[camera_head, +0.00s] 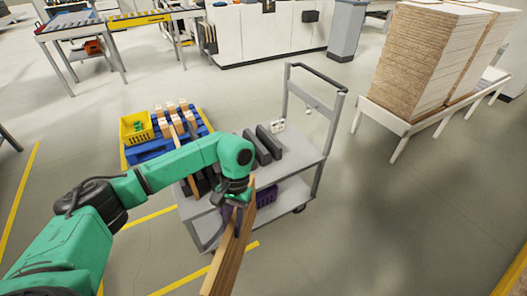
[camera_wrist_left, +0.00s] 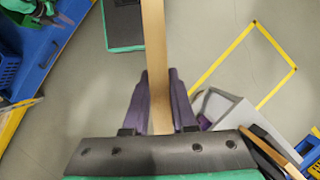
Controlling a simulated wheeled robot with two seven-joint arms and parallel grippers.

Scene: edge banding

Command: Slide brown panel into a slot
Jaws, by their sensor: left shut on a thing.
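A long brown panel (camera_head: 230,255) hangs on edge in front of the cart and runs down toward the bottom of the head view. My left gripper (camera_head: 238,212) is shut on its upper part. In the left wrist view the panel (camera_wrist_left: 155,50) stands between the two purple fingers of the left gripper (camera_wrist_left: 159,76). Dark slotted blocks (camera_head: 268,143) stand on the top shelf of the grey cart (camera_head: 303,152). My left arm hides part of this shelf, and the slots there cannot be made out clearly. My right gripper is not in view.
A yellow crate (camera_head: 137,127) and several wooden pieces (camera_head: 176,118) lie on a blue pallet (camera_head: 150,150) left of the cart. The cart's upright handle (camera_head: 316,85) rises at its far side. A white rack with stacked boards (camera_head: 425,65) stands right. Floor right of the cart is clear.

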